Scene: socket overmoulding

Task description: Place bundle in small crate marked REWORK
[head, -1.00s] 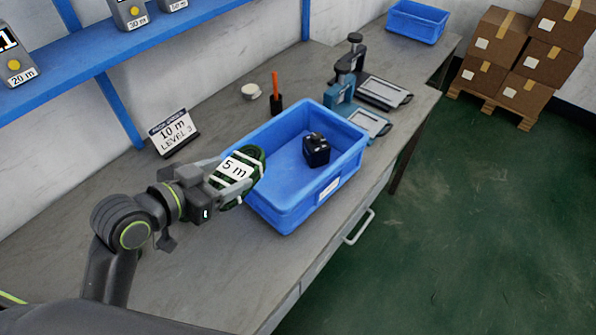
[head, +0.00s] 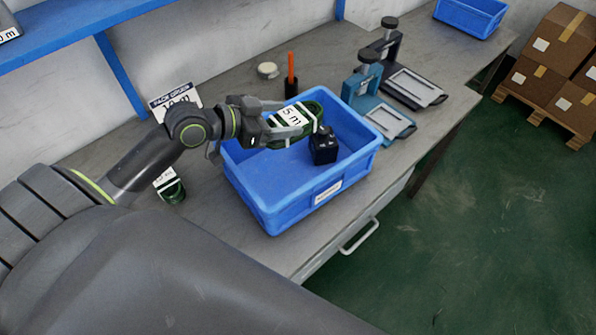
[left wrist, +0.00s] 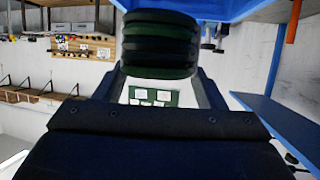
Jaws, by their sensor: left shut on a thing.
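A dark green coiled bundle (head: 311,113) with a white "5 m" tag is held in my left gripper (head: 290,131). The gripper is shut on it, and the bundle also fills the top middle of the left wrist view (left wrist: 160,45). The crate's front label (head: 328,192) is too small to read. A second blue crate (head: 470,16) stands at the far end. My right gripper is not in view.
A black block-like object (head: 323,145) sits inside the near crate, close to the bundle. Another green bundle (head: 172,189) lies on the bench beside my arm. A sign (head: 175,100), an orange-handled tool (head: 291,75) and two bench devices (head: 385,120) (head: 415,88) stand behind and right.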

